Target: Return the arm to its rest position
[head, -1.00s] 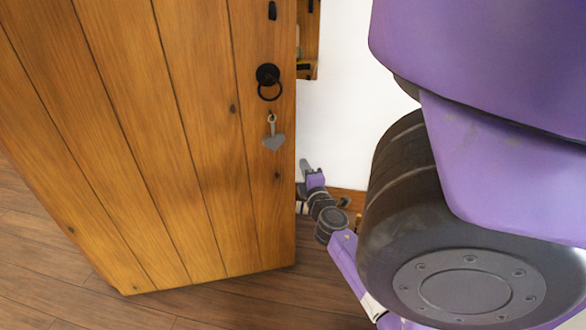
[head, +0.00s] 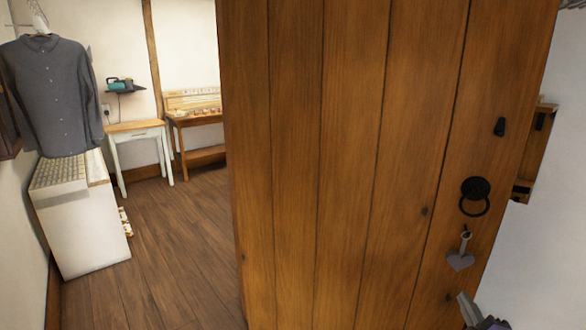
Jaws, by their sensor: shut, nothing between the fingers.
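My gripper (head: 467,309) shows only in part at the bottom right of the head view. It is grey, shut and empty, low at the right part of the wooden door (head: 345,165). I cannot tell whether it touches the door. The rest of my arm is out of view below the frame.
The door stands open across the middle, with a black ring handle (head: 475,196) and a heart-shaped key tag (head: 460,260) above my gripper. At left are a white cabinet (head: 88,230), a hanging grey shirt (head: 52,95) and a small table (head: 137,130). The floor (head: 165,245) between is clear.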

